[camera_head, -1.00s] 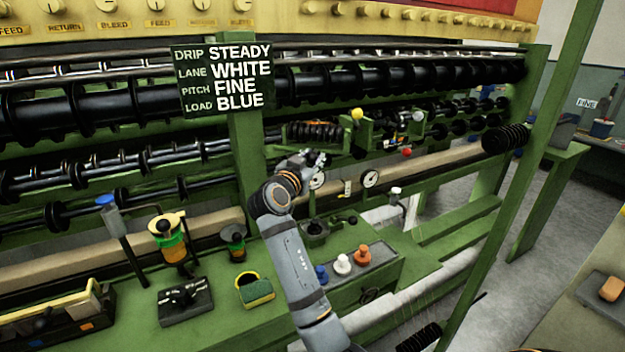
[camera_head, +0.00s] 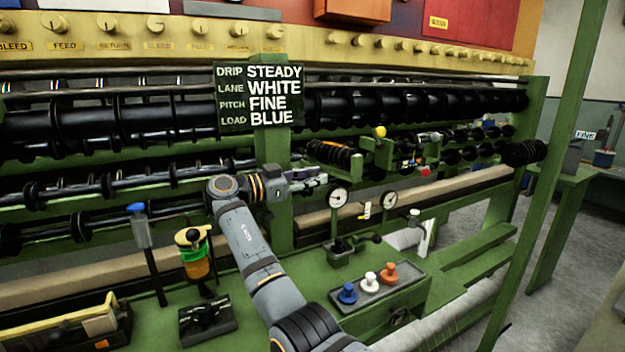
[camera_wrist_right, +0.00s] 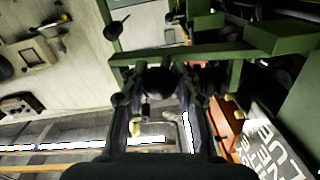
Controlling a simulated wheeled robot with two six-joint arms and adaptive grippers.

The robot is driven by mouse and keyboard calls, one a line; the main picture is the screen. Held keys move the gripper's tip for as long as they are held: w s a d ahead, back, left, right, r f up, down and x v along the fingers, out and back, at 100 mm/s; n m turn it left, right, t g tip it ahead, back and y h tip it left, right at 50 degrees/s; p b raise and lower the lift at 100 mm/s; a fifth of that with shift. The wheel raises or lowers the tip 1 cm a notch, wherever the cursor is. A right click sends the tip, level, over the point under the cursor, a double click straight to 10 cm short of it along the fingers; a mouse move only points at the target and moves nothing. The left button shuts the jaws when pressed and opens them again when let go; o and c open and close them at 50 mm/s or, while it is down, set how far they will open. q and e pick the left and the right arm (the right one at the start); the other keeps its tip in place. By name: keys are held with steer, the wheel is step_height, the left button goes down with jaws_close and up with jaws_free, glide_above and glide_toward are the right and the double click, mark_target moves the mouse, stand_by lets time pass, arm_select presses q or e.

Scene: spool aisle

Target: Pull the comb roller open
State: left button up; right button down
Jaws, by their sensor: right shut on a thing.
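The comb roller (camera_head: 333,154), a dark ridged roller, sits in the green frame right of the sign post. A yellow ball knob (camera_head: 380,131) stands at its right. My right gripper (camera_head: 318,179) is just below the comb roller's left end, reaching in from the left. In the right wrist view, its two fingers (camera_wrist_right: 160,95) are closed around a small dark rounded part (camera_wrist_right: 158,80). I cannot tell whether this part belongs to the comb roller. My left gripper is out of view.
A sign (camera_head: 258,97) hangs on the post. Two dial gauges (camera_head: 338,198) lie right of my gripper. Below, blue, white and orange knobs stand on a grey plate (camera_head: 385,290). A green diagonal post (camera_head: 545,180) crosses the right side; grey floor lies beyond.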

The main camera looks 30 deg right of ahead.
steer(key=shift+a, duration=0.1)
steer(key=shift+f, duration=0.1)
stand_by(0.3)
steer(key=c, duration=1)
jaws_free()
steer(key=shift+w+a, duration=0.1)
steer(key=shift+a, duration=0.25)
steer(key=a, duration=1.1)
steer(key=shift+w+a, duration=0.15)
steer(key=shift+w, duration=0.25)
